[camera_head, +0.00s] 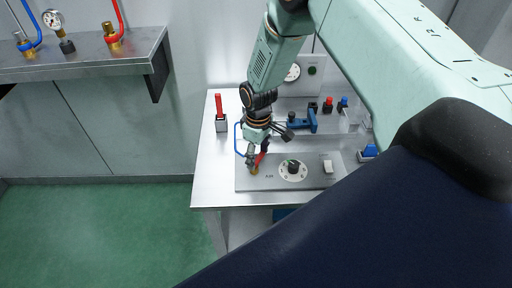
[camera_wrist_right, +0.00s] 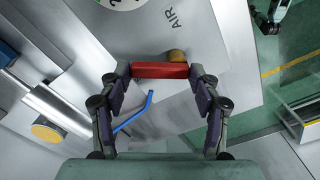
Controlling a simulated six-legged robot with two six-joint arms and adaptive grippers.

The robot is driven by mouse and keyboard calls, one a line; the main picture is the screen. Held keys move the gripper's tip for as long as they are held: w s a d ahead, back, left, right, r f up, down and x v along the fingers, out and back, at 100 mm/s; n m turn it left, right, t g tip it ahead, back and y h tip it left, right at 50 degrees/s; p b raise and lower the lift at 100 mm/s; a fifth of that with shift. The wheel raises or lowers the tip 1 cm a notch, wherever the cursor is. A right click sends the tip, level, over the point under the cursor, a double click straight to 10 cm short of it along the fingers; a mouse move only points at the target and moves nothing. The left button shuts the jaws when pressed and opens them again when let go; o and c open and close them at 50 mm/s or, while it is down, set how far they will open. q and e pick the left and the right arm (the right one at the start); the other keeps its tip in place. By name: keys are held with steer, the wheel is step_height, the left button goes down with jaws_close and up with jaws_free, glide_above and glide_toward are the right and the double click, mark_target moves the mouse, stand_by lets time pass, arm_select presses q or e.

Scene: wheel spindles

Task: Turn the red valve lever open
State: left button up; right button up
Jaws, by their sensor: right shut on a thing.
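The red valve lever (camera_head: 262,157) sits on a brass valve (camera_head: 254,171) at the left end of the grey panel (camera_head: 315,183), near the AIR label. My right gripper (camera_head: 257,159) reaches down to it and is shut on the lever. In the right wrist view the red lever (camera_wrist_right: 160,70) spans between the two fingertips of my right gripper (camera_wrist_right: 159,74), with the brass valve (camera_wrist_right: 177,56) just beyond it. A dark jointed part with mint green (camera_wrist_right: 268,20) at the top right of that view may be my left gripper; its fingers are too small to judge.
A dial with a black knob (camera_head: 292,169) and a white switch (camera_head: 328,166) share the panel. A red-handled item (camera_head: 219,112) stands behind on the bench. A blue clamp-like item (camera_head: 306,122) lies behind the panel. The green floor (camera_head: 100,220) at left is clear.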

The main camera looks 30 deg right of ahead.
steer(key=m+p, duration=0.1)
steer(key=m, duration=0.1)
steer(key=s+m+p, duration=0.1)
steer(key=m+p, duration=0.2)
steer(key=m, duration=0.1)
steer(key=shift+s+p, duration=0.3)
steer(key=shift+s, duration=0.05)
steer(key=m+p, duration=0.2)
steer(key=m, duration=0.1)
steer(key=m+p, duration=0.1)
steer(key=m, duration=0.1)
steer(key=shift+s+a+f, duration=0.1)
steer(key=shift+s, duration=0.25)
steer(key=shift+m, duration=0.4)
steer(key=o, duration=1.2)
steer(key=shift+w, duration=0.1)
steer(key=shift+c, duration=0.2)
step_height(320, 180, up, 12)
